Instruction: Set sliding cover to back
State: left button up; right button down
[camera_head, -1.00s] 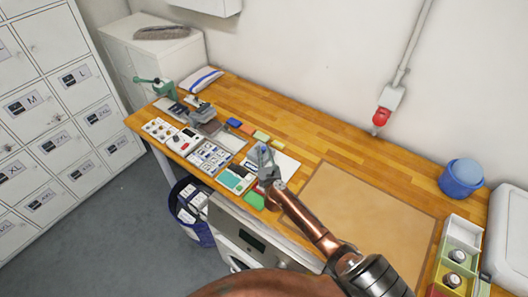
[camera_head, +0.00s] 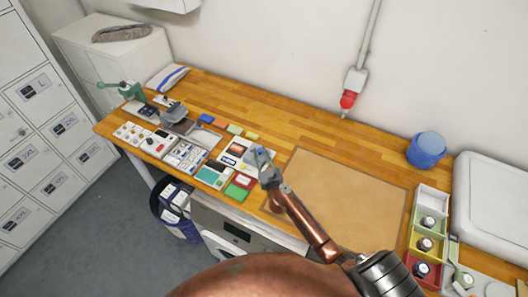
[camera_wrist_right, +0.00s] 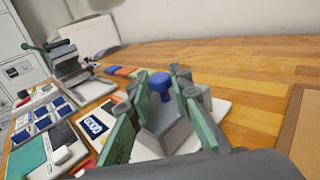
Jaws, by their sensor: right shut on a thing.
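A white panel (camera_head: 229,160) lies on the wooden bench, with an orange patch and dark blue marking showing beside my right gripper (camera_head: 263,162). In the right wrist view, a grey block with a blue knob (camera_wrist_right: 160,84) sits between the green-padded fingers of the right gripper (camera_wrist_right: 165,115). I take this grey piece to be the sliding cover; the gripper is shut on it. A blue symbol (camera_wrist_right: 95,126) shows on the panel to its left. The fingers hide much of the block and the panel beneath. My left gripper is not in view.
Button and switch panels (camera_head: 185,155) lie left of the gripper, with a grey press-like device (camera_head: 178,115) behind them. A bare brown mat (camera_head: 345,190) is to the right. Coloured bins (camera_head: 425,245) and a blue tub (camera_head: 426,150) stand at far right.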

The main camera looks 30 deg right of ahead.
jog(key=shift+s+d+f, duration=0.1)
jog(key=shift+s+f, duration=0.05)
jog(key=c, duration=2.2)
grip_release()
jog(key=o, duration=0.4)
jog(key=shift+s+d, duration=0.1)
jog(key=shift+s, duration=0.05)
jog(key=shift+o, duration=0.2)
jog(key=s, duration=0.4)
jog(key=s+a, duration=0.1)
jog(key=s, duration=0.2)
jog(key=s+a, duration=0.1)
jog(key=s, duration=0.3)
jog(key=shift+s, duration=0.35)
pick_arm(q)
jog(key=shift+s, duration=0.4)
